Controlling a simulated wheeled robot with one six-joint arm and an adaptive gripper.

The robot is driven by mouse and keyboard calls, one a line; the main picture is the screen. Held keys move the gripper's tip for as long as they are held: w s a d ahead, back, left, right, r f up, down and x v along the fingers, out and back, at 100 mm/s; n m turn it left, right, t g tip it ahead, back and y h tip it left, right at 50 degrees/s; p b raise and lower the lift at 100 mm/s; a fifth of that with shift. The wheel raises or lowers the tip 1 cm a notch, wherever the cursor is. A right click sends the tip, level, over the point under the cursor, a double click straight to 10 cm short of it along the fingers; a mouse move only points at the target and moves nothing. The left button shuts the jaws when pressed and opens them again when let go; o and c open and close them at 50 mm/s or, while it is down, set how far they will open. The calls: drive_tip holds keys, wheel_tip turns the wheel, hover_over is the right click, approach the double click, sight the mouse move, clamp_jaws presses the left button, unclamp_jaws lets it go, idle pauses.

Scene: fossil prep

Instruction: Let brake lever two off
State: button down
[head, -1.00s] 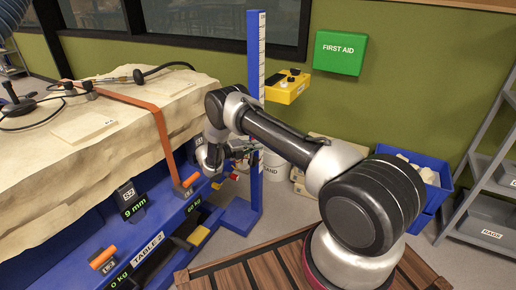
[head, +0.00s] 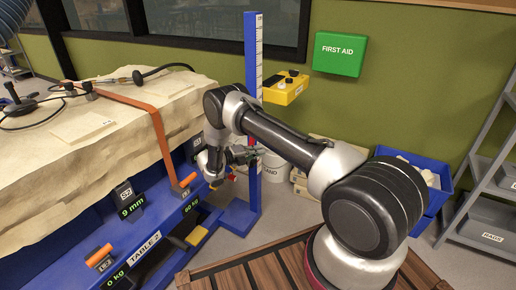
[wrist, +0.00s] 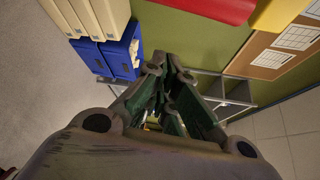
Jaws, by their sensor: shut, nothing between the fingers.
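My gripper (head: 249,154) is in the middle of the head view, beside the far end of the blue table frame (head: 165,240). In the wrist view the fingers of my gripper (wrist: 172,68) converge and hold nothing. A yellow pedal-like bar (head: 197,236) sticks out low on the frame. No lever marked two can be read.
A blue post (head: 253,90) with a yellow control box (head: 286,90) stands behind my gripper. A red surface (wrist: 210,8) and a yellow one (wrist: 280,14) edge the wrist view's top.

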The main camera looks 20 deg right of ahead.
drive_tip(key=s+a, duration=0.1)
drive_tip(key=a, duration=0.8)
drive_tip(key=shift+r, duration=0.3)
drive_tip(key=shift+a, duration=0.1)
drive_tip(key=s+d+r+m+g+y, duration=0.1)
drive_tip(key=s+d+r+m+y, duration=0.2)
drive_tip(key=r, duration=0.5)
drive_tip(key=s+d+r+m+g, duration=0.1)
drive_tip(key=d+r+m+g, duration=0.1)
drive_tip(key=r+m, duration=0.5)
drive_tip(key=s+d+r+m+g+y, duration=0.1)
drive_tip(key=s+d+r+m+y, duration=0.15)
drive_tip(key=r, duration=0.75)
drive_tip(key=s+d+r+m+y, duration=0.4)
drive_tip(key=s+r+m, duration=0.5)
drive_tip(key=s+r, duration=0.3)
drive_tip(key=s+a+r+m+t+y, duration=0.1)
drive_tip(key=s+r+m+t+y, duration=0.1)
drive_tip(key=s+m, duration=0.5)
drive_tip(key=s+a+r+m+t+y, duration=0.1)
drive_tip(key=s+m+t+y, duration=0.2)
drive_tip(key=s, duration=1.5)
drive_tip(key=m+y, duration=0.2)
drive_tip(key=m, duration=0.2)
drive_tip(key=shift+a+r+t, duration=0.15)
drive_tip(key=shift+r+t, duration=0.25)
